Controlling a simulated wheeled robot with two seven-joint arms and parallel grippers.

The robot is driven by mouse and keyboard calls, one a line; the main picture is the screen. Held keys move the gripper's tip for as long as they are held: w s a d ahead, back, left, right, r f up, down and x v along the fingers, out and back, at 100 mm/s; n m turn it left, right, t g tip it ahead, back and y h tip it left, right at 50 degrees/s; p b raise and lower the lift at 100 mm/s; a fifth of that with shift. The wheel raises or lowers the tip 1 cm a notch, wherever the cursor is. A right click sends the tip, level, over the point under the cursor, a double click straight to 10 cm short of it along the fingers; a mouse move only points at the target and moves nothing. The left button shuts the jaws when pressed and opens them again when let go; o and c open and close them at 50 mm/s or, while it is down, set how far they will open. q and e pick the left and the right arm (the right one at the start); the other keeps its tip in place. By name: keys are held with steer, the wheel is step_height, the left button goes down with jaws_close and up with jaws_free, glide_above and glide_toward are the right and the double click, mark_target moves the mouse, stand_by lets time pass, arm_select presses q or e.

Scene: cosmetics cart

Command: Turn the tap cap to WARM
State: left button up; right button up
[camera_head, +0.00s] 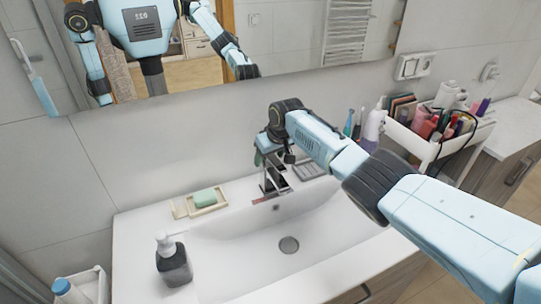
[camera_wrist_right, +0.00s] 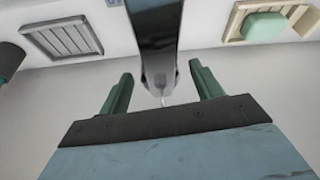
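The chrome tap (camera_head: 272,183) stands at the back of the white sink (camera_head: 235,251). My right gripper (camera_head: 271,158) is at the top of the tap, pointing down. In the right wrist view, its two green fingers are spread wide, with the tap (camera_wrist_right: 157,45) between them and gaps showing on both sides. The right gripper (camera_wrist_right: 163,82) is open and holds nothing. The cap is largely hidden by the gripper in the head view, and no WARM marking can be read. My left gripper is not directly in view.
A green soap (camera_head: 205,198) lies in a dish left of the tap. A dark pump bottle (camera_head: 173,264) stands at the sink's front left. Tall bottles and a white cart (camera_head: 409,139) of cosmetics are right of my arm. A mirror (camera_head: 285,36) hangs behind.

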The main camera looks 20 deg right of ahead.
steer(key=shift+r, duration=0.15)
steer(key=shift+r, duration=0.2)
steer(key=p+v, duration=0.1)
steer(key=v, duration=1.1)
steer(key=shift+s+r, duration=0.3)
steer(key=shift+r, duration=0.05)
steer(key=shift+f, duration=0.1)
